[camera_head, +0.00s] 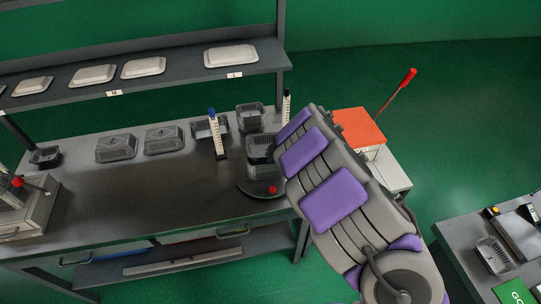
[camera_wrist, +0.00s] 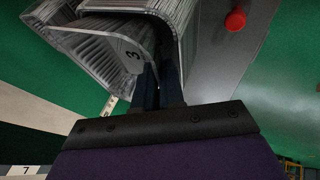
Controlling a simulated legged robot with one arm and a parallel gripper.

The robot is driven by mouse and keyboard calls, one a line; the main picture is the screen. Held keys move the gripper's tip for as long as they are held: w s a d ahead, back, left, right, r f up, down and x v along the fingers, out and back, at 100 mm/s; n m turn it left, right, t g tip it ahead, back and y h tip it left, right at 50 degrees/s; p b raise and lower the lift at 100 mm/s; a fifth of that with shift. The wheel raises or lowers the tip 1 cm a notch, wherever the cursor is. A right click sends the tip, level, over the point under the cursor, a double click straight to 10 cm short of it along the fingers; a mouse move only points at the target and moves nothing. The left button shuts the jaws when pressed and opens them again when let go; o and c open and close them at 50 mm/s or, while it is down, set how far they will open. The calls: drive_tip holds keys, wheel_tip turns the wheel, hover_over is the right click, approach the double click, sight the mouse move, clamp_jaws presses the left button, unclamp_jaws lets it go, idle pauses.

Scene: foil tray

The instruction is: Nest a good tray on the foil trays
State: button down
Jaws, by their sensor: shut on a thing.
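In the wrist view my gripper's two dark fingers (camera_wrist: 160,88) are close together, shut on the rim of a ribbed foil tray (camera_wrist: 105,50) marked 3. Another foil tray (camera_wrist: 192,35) shows beside it, near the red knob. In the head view, foil trays (camera_head: 262,149) sit at the round dark stand (camera_head: 248,186) on the bench's right end. My arm's purple-padded links hide the gripper there. I cannot tell the held tray from those below it, nor whether they touch.
More foil trays (camera_head: 115,147) (camera_head: 164,138) (camera_head: 249,116) stand along the bench (camera_head: 130,185). A striped post (camera_head: 216,135) with a blue top stands left of the stand. A red knob (camera_head: 273,189) is at its front. The shelf (camera_head: 150,80) overhead holds pale lidded trays. The bench's middle front is clear.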

drive_tip(key=shift+a, duration=0.1)
drive_tip(key=shift+a, duration=0.3)
drive_tip(key=c, duration=1.6)
unclamp_jaws()
drive_tip(key=shift+c, duration=0.2)
drive_tip(key=o, duration=0.5)
drive_tip(key=shift+d, duration=0.3)
drive_tip(key=shift+r, duration=0.15)
drive_tip(key=p+v, duration=0.3)
drive_tip(key=v, duration=1.4)
drive_tip(key=shift+d, duration=0.1)
